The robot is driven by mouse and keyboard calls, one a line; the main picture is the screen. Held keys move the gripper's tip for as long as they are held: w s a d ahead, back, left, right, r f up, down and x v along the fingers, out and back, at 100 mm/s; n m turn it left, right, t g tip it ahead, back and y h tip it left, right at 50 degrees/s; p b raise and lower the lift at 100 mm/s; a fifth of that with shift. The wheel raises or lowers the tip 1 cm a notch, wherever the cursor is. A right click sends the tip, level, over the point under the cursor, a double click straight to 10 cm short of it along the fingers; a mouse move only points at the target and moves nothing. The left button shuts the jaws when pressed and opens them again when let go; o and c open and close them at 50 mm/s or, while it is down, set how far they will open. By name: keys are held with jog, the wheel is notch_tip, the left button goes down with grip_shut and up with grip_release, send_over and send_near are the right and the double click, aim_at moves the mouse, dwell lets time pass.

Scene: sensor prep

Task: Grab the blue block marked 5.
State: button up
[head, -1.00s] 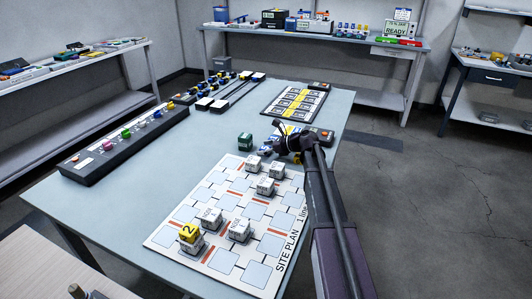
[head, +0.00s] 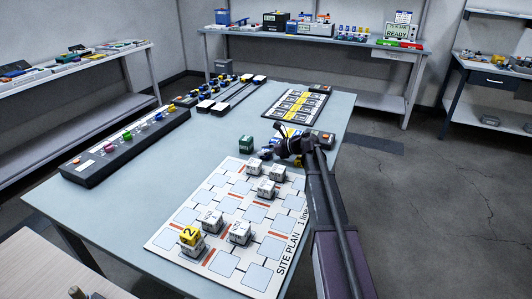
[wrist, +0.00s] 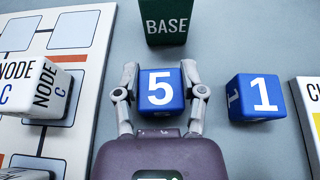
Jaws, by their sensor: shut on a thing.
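The blue block marked 5 (wrist: 161,88) sits between the two fingers of my gripper (wrist: 161,92) in the wrist view. The fingers are shut on its left and right sides, and its white 5 shows clearly. In the head view my gripper (head: 274,153) is at the far right corner of the site plan board, and my arm hides most of what it holds. Whether the block touches the table cannot be told. A second blue block, marked 1 (wrist: 258,97), lies just right of my gripper, apart from it.
A green BASE block (wrist: 166,22) stands just beyond the held block. White NODE C block (wrist: 36,88) is at the left on the site plan board (head: 215,228). A light card (wrist: 308,105) lies at the right edge. Bare table (head: 140,200) is left of the board.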

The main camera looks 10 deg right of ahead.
jog(key=shift+r, duration=0.15)
notch_tip(320, 180, up, 10)
jog(key=p, duration=1)
jog(key=shift+f, duration=0.2)
jog(key=shift+s, duration=0.1)
dwell(0.4)
